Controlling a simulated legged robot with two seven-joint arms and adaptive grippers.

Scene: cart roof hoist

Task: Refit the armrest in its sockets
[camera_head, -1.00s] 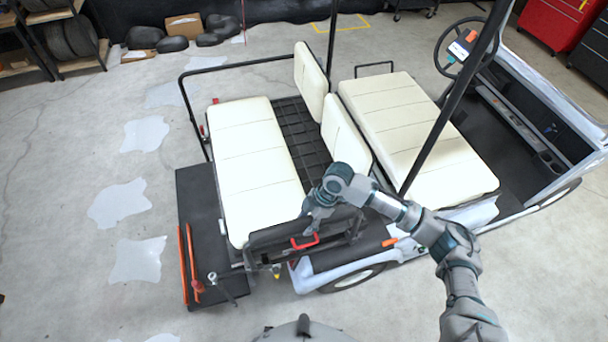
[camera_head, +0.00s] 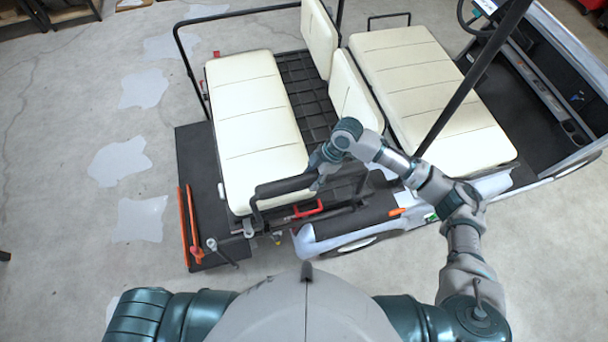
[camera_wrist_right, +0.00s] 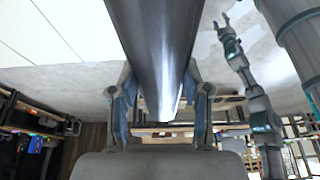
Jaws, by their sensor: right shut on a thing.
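The armrest (camera_head: 285,187) is a black padded bar at the near end of the rear cream seat. Its left leg (camera_head: 256,214) hangs down past the seat's corner. My right gripper (camera_head: 321,172) is shut on the armrest near its right end. In the right wrist view the dark bar (camera_wrist_right: 157,55) runs between the two fingers. The sockets cannot be made out clearly; metal fittings (camera_head: 249,229) lie below the left leg.
A red handle (camera_head: 308,210) sits just below the armrest. Orange bars (camera_head: 188,228) and a metal tool (camera_head: 218,249) lie on the black rear deck (camera_head: 196,150). A black roof post (camera_head: 470,85) stands to the right of my right arm. The floor at left is open.

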